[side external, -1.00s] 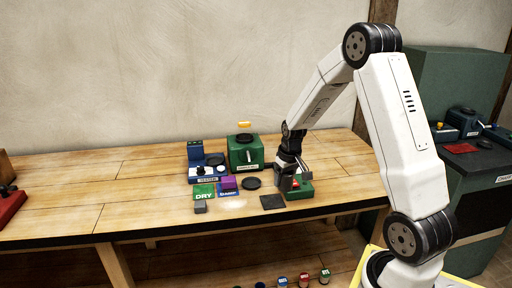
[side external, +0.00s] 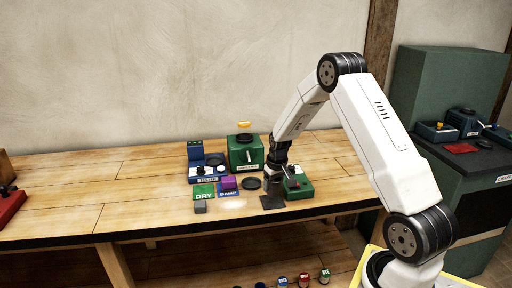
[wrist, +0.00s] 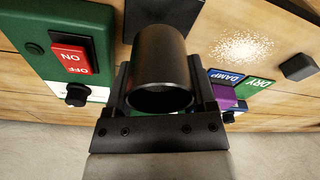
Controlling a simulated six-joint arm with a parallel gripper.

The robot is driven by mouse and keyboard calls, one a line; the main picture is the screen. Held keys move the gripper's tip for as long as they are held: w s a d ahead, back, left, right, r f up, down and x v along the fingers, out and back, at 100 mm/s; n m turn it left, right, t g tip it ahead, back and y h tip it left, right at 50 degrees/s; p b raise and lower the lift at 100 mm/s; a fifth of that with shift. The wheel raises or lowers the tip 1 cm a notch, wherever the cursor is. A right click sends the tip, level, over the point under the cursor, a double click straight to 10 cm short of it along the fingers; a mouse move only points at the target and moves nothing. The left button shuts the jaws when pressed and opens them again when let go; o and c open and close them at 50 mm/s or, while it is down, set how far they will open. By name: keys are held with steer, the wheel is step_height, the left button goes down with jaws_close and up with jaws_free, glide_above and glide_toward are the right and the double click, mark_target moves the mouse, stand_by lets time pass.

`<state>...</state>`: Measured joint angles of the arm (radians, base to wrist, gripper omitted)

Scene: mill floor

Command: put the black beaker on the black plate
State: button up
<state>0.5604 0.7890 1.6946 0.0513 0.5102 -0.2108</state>
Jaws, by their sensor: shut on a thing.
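My gripper (side external: 273,180) is shut on the black beaker (wrist: 160,85). In the wrist view the beaker sits between the two fingers with its open mouth toward the camera. In the side view the beaker (side external: 273,188) hangs under my gripper, just left of the green switch box. The gap under it is hard to judge.
A dark square mat (side external: 272,203) lies in front of the beaker. The green switch box (side external: 300,187) is close on the right. A green machine (side external: 246,155) and a blue tester (side external: 207,172) stand behind. DRY (side external: 203,191) and DAMP cards, a purple block (side external: 229,182) and a grey block (side external: 200,207) lie left.

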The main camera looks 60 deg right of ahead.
mark_target(272, 191)
steer(key=shift+w+d+f, duration=0.1)
steer(key=shift+w+f, duration=0.15)
steer(key=shift+f, duration=1.55)
steer(key=shift+f, duration=0.2)
steer(key=o, duration=1.3)
steer(key=shift+r, duration=0.2)
steer(key=shift+s+a+r, duration=0.1)
steer(key=shift+s+r, duration=0.2)
steer(key=shift+r, duration=1.7)
steer(key=shift+s+a+r, duration=0.15)
steer(key=shift+s+r, duration=0.15)
steer(key=shift+r, duration=1.65)
steer(key=shift+s+a+r, duration=0.1)
steer(key=shift+s+r, duration=0.2)
steer(key=shift+r, duration=1.7)
